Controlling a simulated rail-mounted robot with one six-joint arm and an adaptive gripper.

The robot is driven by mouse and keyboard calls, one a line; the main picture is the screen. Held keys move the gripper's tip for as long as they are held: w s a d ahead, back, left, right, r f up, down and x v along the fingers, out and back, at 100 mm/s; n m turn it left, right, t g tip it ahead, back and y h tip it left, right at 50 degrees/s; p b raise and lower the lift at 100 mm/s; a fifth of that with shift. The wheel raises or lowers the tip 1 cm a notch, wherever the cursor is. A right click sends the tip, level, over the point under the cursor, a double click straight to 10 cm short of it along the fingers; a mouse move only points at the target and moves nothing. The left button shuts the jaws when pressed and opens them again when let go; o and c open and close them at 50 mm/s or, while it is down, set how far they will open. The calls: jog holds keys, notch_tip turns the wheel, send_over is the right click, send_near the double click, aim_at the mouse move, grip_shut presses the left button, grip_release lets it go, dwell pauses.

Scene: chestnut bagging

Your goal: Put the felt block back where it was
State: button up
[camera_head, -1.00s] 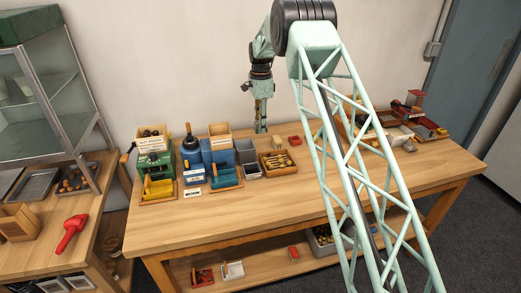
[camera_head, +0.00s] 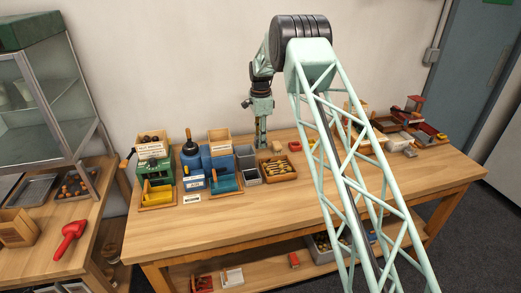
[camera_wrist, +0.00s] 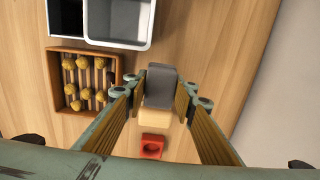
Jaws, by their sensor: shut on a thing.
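My gripper (camera_wrist: 161,92) points down near the back edge of the bench, and it also shows in the head view (camera_head: 262,144). Its fingers are shut on a dark grey block (camera_wrist: 162,85), which I take to be the felt block. The block sits between the fingertips. In the head view I cannot make it out clearly. Whether it touches the bench top is unclear. A pale tan block (camera_wrist: 154,117) is close beside it in the wrist view and also shows in the head view (camera_head: 277,147), just right of my gripper.
A small red piece (camera_head: 295,146) lies right of the tan block. A wooden tray of chestnuts (camera_wrist: 118,75) and a grey bin (camera_wrist: 148,20) stand close to my gripper. Blue and green stations stand farther left. The front of the bench top (camera_head: 320,200) is clear.

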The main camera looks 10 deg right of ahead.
aim_at(260, 155)
jog(key=shift+f, duration=2.5)
jog(key=shift+f, duration=0.1)
jog(key=o, duration=1)
notch_tip(260, 155, up, 12)
jog(key=shift+p, duration=0.3)
jog(key=shift+r, duration=0.2)
